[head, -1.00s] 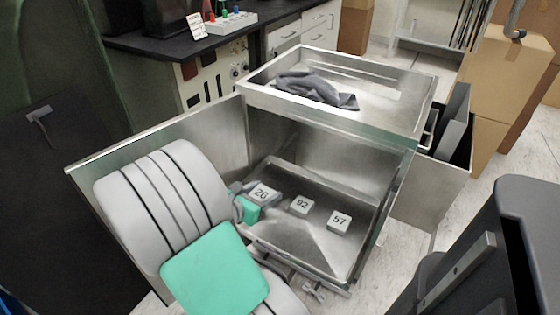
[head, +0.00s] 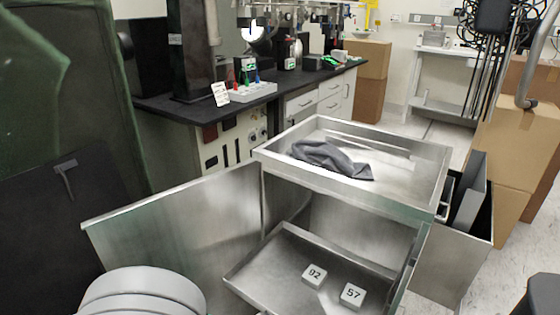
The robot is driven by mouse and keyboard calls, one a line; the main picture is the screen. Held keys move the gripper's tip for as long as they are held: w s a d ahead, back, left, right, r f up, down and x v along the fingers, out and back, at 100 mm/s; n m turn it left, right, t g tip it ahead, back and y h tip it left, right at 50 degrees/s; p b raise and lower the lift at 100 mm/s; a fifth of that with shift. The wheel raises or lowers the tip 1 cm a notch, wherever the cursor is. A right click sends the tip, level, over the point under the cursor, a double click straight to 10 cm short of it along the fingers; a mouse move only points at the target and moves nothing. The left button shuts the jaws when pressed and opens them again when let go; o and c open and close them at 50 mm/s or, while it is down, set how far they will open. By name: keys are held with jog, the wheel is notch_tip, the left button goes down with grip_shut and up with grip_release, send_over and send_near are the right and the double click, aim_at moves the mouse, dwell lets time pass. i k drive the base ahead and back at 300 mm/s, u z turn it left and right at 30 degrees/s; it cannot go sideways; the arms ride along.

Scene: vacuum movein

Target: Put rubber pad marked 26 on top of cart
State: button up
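The metal cart (head: 436,196) stands in the middle of the head view. Its top is a shallow tray with a raised rim, and a crumpled dark grey cloth (head: 330,160) lies in its left part. Below, a lower tray (head: 262,262) holds a pad marked 92 (head: 314,275) and a pad marked 57 (head: 352,295). The pad marked 26 is not visible in this view. My gripper is out of view; only a rounded grey part of my arm shows at the bottom left.
An open metal door panel (head: 175,222) stands out left of the cart. A black-topped bench (head: 170,103) with instruments runs behind it. A metal bin (head: 462,250) hangs or stands at the cart's right. Cardboard boxes (head: 505,150) stand further right. The right part of the cart top is bare.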

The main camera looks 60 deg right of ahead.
aim_at(392, 187)
jog(key=k, duration=0.75)
jog(key=z, duration=0.7)
jog(key=i, duration=0.5)
